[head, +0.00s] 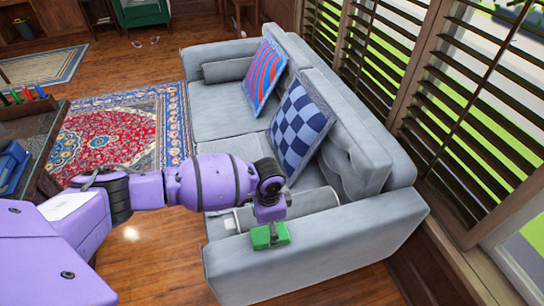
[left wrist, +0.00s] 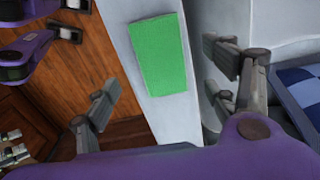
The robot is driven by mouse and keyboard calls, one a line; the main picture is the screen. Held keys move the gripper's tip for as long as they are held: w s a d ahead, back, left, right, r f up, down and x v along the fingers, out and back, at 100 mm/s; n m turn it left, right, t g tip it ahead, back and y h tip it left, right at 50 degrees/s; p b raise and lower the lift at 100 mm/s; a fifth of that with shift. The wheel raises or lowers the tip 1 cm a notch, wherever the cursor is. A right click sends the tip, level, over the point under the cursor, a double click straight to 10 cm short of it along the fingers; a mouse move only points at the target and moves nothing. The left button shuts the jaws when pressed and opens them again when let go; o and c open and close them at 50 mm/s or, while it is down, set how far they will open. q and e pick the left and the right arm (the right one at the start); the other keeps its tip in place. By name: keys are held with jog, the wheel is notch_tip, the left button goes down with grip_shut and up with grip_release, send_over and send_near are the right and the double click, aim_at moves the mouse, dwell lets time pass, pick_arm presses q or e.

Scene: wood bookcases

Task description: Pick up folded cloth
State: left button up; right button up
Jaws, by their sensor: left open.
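The folded cloth (head: 258,240) is a flat green rectangle lying on the near armrest of the grey sofa (head: 310,252). It shows whole in the left wrist view (left wrist: 158,50), near the top middle on the pale armrest. My left gripper (head: 269,226) points down just above the cloth and partly covers it in the head view. In the left wrist view its fingers (left wrist: 160,84) are spread wide, one on each side of the cloth's near end, with nothing between them. I cannot tell the exact height gap.
A blue checked pillow (head: 300,128) and a red-and-blue striped pillow (head: 265,77) lean on the sofa back. A dark table (head: 35,150) stands at the left beside a red rug (head: 110,135). Slatted shutters (head: 470,90) line the right. Wood floor lies in front of the sofa.

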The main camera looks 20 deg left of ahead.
pick_arm(q)
jog(key=f, duration=0.4)
jog(key=shift+w+d+f, duration=0.1)
jog(key=shift+w, duration=0.1)
jog(key=shift+f, duration=0.45)
pick_arm(e)
jog(key=shift+w+d+r, duration=0.1)
jog(key=shift+w+d, duration=0.05)
jog(key=shift+w, duration=0.7)
pick_arm(q)
jog(key=c, duration=1.2)
jog(key=shift+c, duration=0.2)
pick_arm(e)
jog(key=shift+s, duration=0.2)
pick_arm(q)
jog(key=shift+r, duration=0.1)
